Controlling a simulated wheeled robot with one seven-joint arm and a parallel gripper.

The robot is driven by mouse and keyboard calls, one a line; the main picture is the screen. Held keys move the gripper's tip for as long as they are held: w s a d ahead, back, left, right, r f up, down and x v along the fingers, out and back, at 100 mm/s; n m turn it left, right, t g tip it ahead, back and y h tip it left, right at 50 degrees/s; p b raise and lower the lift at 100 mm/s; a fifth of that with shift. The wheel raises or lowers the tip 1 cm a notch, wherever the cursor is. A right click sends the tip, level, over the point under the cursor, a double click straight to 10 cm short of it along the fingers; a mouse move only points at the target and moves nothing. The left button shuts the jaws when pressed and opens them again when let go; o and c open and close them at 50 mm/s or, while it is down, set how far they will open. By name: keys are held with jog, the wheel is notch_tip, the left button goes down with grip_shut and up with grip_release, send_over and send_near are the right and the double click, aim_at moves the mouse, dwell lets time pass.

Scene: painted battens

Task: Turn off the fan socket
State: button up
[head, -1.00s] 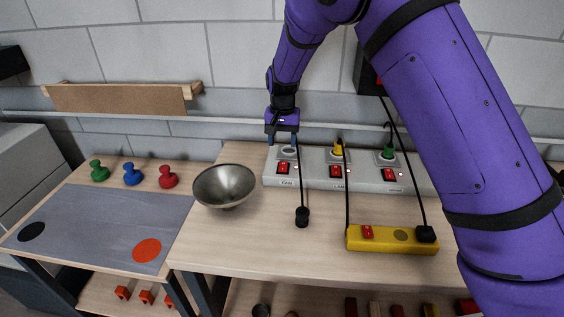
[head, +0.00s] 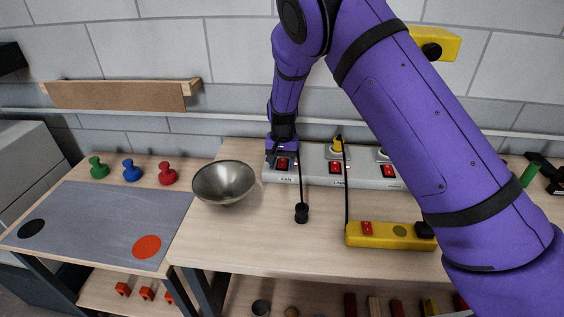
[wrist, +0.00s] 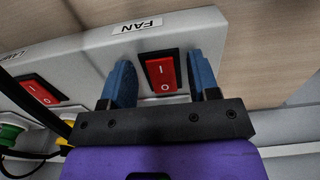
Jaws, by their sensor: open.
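The grey socket strip (head: 315,172) lies at the back of the table, with a row of red rocker switches. The fan switch (head: 282,164) is at its left end, above the FAN label (head: 286,180). In the wrist view the red fan switch (wrist: 160,73), marked I and O, sits between my blue fingers, beside the FAN label (wrist: 137,25). I cannot tell which side of the rocker is pressed. My gripper (head: 281,158) is open and low over the strip's left end, its fingers on either side of the switch. Contact with the strip cannot be told.
A metal bowl (head: 224,183) stands left of the strip. A black plug (head: 301,213) on a cord lies in front. A yellow power strip (head: 391,236) lies front right. Cords rise beside my gripper. Red, blue and green pegs stand on the left table.

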aim_at(283, 159)
jog(key=c, duration=0.9)
jog(key=shift+w+d+r+g, duration=0.1)
jog(key=shift+w+g, duration=0.1)
jog(key=shift+g, duration=0.5)
jog(key=shift+w+r+g+y, duration=0.1)
jog(key=shift+g+y, duration=0.2)
jog(key=shift+g, duration=0.5)
jog(key=o, duration=0.9)
jog(key=v, duration=1.1)
